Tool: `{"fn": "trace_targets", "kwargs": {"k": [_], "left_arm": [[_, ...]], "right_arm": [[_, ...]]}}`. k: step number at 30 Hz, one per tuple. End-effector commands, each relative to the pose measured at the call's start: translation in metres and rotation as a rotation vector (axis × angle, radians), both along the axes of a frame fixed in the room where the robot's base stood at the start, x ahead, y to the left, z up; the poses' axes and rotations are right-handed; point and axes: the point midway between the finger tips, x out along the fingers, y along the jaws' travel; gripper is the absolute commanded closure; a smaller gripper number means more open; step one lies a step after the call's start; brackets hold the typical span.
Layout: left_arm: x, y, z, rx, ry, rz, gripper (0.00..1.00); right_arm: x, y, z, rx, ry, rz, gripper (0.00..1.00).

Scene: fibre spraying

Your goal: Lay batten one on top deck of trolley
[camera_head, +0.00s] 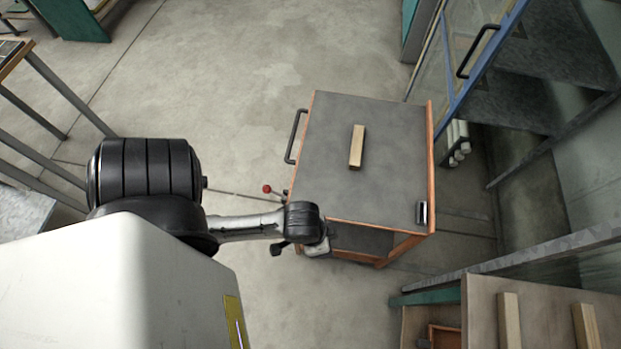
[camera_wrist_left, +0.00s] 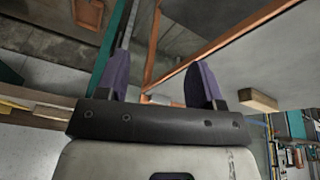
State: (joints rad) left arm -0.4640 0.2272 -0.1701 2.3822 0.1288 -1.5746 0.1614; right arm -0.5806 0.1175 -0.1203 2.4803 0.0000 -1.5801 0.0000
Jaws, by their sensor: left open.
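The trolley's dark grey top deck (camera_head: 390,120) has orange-brown edges and stands right of centre. One pale wooden batten (camera_head: 356,147) lies flat near the middle of the deck; the same view does not show its number. It also shows in the left wrist view (camera_wrist_left: 258,100), to the right of the fingers and apart from them. My left arm ends at the near left corner of the trolley. In the left wrist view my left gripper (camera_wrist_left: 160,82) has its two dark purple fingers apart with nothing between them. My right gripper is not in view.
A small metal cylinder (camera_head: 421,213) is at the deck's near right corner. Two more battens (camera_head: 509,320) (camera_head: 586,326) lie on a surface at the bottom right. A blue-framed cabinet (camera_head: 470,50) stands right of the trolley.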

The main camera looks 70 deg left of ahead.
Motion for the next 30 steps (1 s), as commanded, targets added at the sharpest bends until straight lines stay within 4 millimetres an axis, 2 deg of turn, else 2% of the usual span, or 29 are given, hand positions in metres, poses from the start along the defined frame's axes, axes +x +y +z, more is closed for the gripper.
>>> {"fn": "trace_targets", "kwargs": {"k": [1,3,7,30], "left_arm": [[-0.011,0.000,0.004,0.014,-0.005,-0.002,0.39],[-0.020,0.002,0.009,0.040,-0.013,-0.012,0.39],[-0.030,0.006,0.015,0.073,-0.019,-0.021,0.39],[-0.032,0.007,0.016,0.080,-0.021,-0.025,0.39]], "right_arm": [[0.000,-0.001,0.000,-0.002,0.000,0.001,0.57],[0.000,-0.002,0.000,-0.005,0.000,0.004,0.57],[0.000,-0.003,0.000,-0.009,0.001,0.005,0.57],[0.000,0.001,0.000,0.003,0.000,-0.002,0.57]]}}
